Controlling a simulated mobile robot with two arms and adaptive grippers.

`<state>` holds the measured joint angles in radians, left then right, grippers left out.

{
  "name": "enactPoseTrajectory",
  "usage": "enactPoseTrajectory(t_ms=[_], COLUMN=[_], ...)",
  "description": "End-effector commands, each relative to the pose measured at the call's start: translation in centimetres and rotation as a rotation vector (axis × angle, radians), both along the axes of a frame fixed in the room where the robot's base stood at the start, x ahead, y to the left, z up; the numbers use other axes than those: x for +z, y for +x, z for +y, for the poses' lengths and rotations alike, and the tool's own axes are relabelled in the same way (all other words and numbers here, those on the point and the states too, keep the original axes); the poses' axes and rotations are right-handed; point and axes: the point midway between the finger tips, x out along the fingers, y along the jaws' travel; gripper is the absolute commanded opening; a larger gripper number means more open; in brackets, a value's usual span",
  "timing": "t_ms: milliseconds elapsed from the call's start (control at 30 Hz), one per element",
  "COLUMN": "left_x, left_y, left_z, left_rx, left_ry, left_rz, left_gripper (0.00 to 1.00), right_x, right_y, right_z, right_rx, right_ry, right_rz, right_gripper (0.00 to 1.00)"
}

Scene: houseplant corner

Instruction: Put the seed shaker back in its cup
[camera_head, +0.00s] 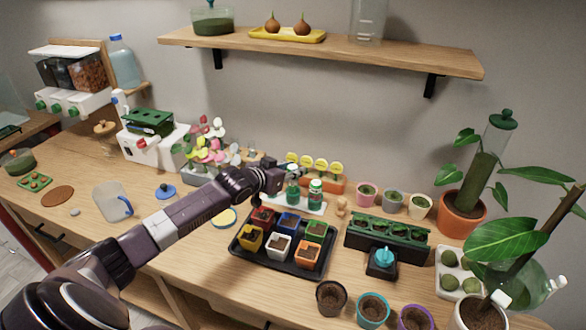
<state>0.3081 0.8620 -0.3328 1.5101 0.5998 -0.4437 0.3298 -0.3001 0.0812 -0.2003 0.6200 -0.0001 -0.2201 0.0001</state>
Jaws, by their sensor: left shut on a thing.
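Two small green-and-white seed shakers stand close together around a white rack (285,199) near the middle of the table. My left gripper (293,175) reaches in from the left and is shut at the top of the left seed shaker (292,190), which looks upright. The other shaker (315,191), with a reddish mark on top, is just to its right. The fingers are small here and partly hide the held shaker's top. I cannot make out its cup or whether its base is seated. My right gripper is not in view.
A black tray (243,257) of colourful square pots lies in front of the rack. A dark planter (390,241) is to the right, and yellow round labels (321,165) stand behind. Flowers (210,148) are left of the gripper. A wall shelf (330,50) hangs above.

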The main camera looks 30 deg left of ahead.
Motion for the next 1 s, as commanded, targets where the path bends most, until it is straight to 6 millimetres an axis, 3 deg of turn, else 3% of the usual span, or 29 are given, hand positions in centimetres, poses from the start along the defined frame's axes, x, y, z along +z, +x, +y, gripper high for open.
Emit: enactPoseTrajectory(t_ms=[1000], left_x=[-2.7], left_y=[0.0], left_z=[0.0], left_rx=[0.0], left_ry=[0.0], left_rz=[0.0], left_gripper=[0.03], right_x=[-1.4], right_y=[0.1], right_z=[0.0], right_rx=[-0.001], right_ry=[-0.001], right_rz=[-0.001], right_gripper=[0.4])
